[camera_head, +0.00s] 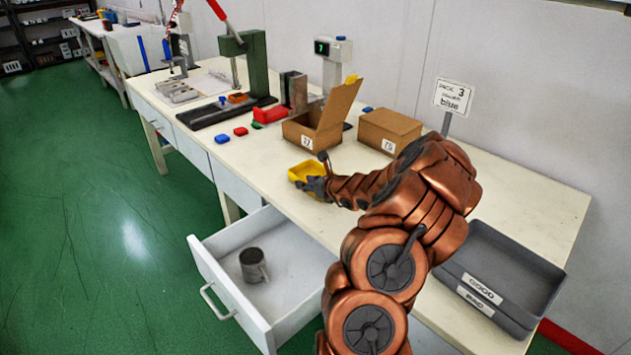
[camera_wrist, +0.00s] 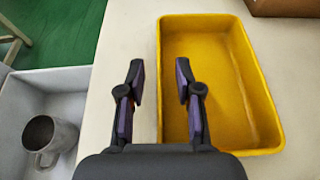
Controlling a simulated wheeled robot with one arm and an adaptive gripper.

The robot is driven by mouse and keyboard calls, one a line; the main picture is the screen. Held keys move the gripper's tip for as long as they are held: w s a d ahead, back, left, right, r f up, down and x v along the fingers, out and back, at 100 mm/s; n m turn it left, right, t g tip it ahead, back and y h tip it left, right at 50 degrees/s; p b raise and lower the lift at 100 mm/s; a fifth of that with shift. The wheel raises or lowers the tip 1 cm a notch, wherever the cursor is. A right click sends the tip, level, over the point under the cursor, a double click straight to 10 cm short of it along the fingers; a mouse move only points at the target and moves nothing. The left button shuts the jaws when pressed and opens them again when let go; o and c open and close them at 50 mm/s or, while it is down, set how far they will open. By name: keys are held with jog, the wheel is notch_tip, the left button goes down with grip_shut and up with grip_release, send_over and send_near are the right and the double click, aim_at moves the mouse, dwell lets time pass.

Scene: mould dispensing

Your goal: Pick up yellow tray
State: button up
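The yellow tray (camera_head: 304,172) lies on the workbench, in front of the open cardboard box. It is a shallow rectangular tray and looks empty in the wrist view (camera_wrist: 218,80). My gripper (camera_head: 316,185) is low at the tray's near side. In the wrist view my gripper (camera_wrist: 160,75) is open, with its two fingers apart. The tray's left wall runs between the fingers: the right finger is over the tray's inside and the left finger is over the bare table. I cannot tell whether either finger touches the tray.
An open drawer (camera_head: 205,262) with a grey mug (camera_head: 253,265) juts out below the bench. An open box (camera_head: 318,122), a closed box (camera_head: 389,130) and a sign (camera_head: 453,96) stand behind. A grey bin (camera_head: 500,278) is at right. Red and blue pieces lie left of the tray.

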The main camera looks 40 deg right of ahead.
jog(key=shift+w+f, duration=0.2)
jog(key=shift+w, duration=0.2)
jog(key=shift+c, duration=0.3)
grip_shut()
